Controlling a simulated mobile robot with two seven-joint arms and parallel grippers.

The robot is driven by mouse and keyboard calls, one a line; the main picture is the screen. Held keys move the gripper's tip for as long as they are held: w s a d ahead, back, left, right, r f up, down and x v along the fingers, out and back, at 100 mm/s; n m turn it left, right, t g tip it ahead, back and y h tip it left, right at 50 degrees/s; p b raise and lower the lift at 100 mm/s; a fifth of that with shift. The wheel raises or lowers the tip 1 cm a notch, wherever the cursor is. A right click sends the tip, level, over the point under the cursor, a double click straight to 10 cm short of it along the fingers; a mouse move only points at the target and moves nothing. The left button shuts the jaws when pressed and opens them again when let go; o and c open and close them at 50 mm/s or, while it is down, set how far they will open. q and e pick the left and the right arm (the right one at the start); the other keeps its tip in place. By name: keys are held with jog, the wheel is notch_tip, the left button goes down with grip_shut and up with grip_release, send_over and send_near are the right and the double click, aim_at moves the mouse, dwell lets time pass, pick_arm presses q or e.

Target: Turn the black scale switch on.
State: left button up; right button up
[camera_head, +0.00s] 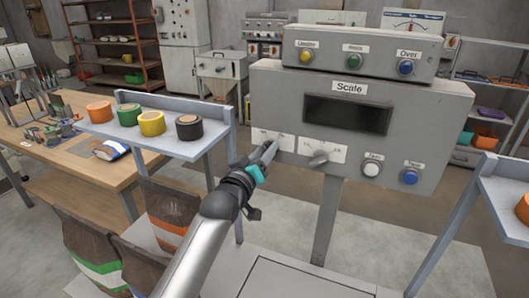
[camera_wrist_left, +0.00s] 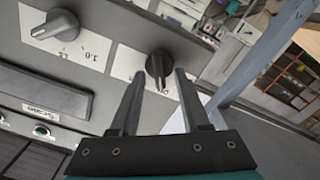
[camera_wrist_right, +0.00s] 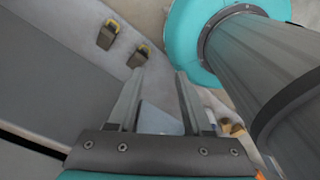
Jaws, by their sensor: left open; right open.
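The grey scale box (camera_head: 260,95) carries a dark display and a Scale label. The black switch (camera_wrist_left: 158,64) is a dark knob on a white label plate at the panel's edge. In the head view my left gripper (camera_head: 266,152) largely covers it. In the left wrist view my left gripper (camera_wrist_left: 160,84) is open, its fingertips on either side of the knob; I cannot tell whether they touch it. A second, grey knob (camera_head: 320,154) sits beside it, also seen in the left wrist view (camera_wrist_left: 58,24). My right gripper (camera_wrist_right: 159,84) is open and empty.
White and blue buttons (camera_head: 410,177) sit lower right on the panel. A shelf (camera_head: 165,143) with coloured tape rolls stands left of the scale. Bags (camera_head: 93,245) stand below it. A workbench (camera_head: 60,150) is further left. Another shelf (camera_head: 500,185) stands right.

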pick_arm(q)
grip_shut()
dwell(0.4)
dwell(0.4)
jog(key=shift+s+d+m+p, duration=0.15)
jog(key=shift+m+p, duration=0.8)
jog(key=shift+m, duration=2.05)
jog(key=shift+d+m+p, duration=0.2)
jog(key=shift+m+p, duration=0.75)
jog(key=shift+m, duration=2.05)
